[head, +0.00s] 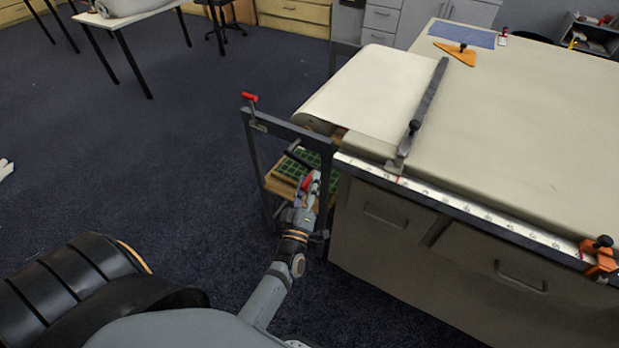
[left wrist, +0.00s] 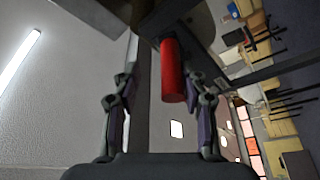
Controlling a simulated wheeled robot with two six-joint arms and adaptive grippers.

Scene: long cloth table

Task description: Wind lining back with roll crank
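The pale lining (head: 365,92) lies from the roll at the table's left end onto the table, under a grey bar. The roll's dark frame (head: 290,127) stands at that end. The crank's red handle (head: 306,184) is low beside the frame, by my left gripper (head: 311,186). In the left wrist view the red handle (left wrist: 173,72) lies between the open fingers of my left gripper (left wrist: 162,98), nearer the right finger, with gaps on both sides. Whether it reaches fully between the fingertips is hard to tell. My right gripper is not in view.
A second red handle (head: 249,97) sticks out at the frame's far top corner. A shelf with a green mat (head: 302,164) sits inside the frame. The grey bar (head: 424,110) crosses the cloth table (head: 520,140). An orange clamp (head: 600,258) sits at right.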

